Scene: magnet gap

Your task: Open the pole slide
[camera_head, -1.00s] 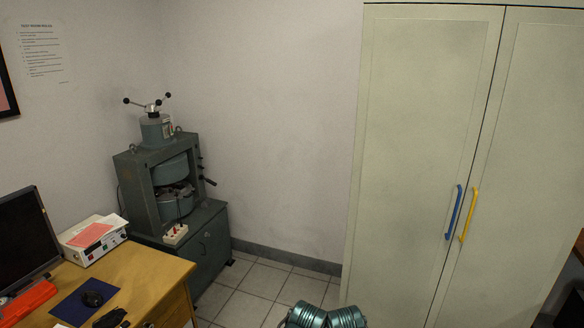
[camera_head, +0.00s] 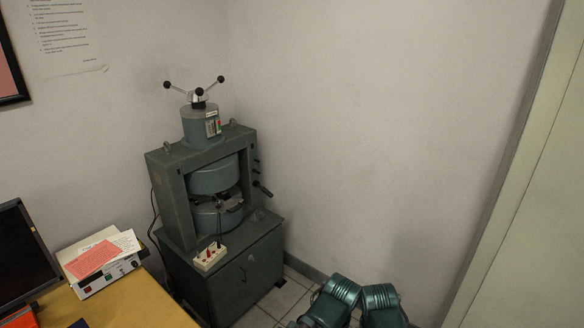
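The grey-green magnet (camera_head: 168,190) stands on a cabinet against the wall, left of the middle. Its upper round pole (camera_head: 213,178) and lower round pole (camera_head: 212,218) face each other across a gap, with small dark parts in it. A three-armed handle with black knobs (camera_head: 198,93) tops the column. A lever with a dark grip (camera_head: 263,188) and smaller knobs stick out on the right side. I cannot tell which part is the pole slide. Neither of my grippers is in view; only teal parts of my arms show at the bottom.
A wooden desk (camera_head: 125,308) with a monitor (camera_head: 18,262) and a white instrument box (camera_head: 108,278) under papers is at the lower left. A white socket block (camera_head: 210,257) sits at the magnet's front. A pale cupboard (camera_head: 530,215) edges the right. Little floor shows.

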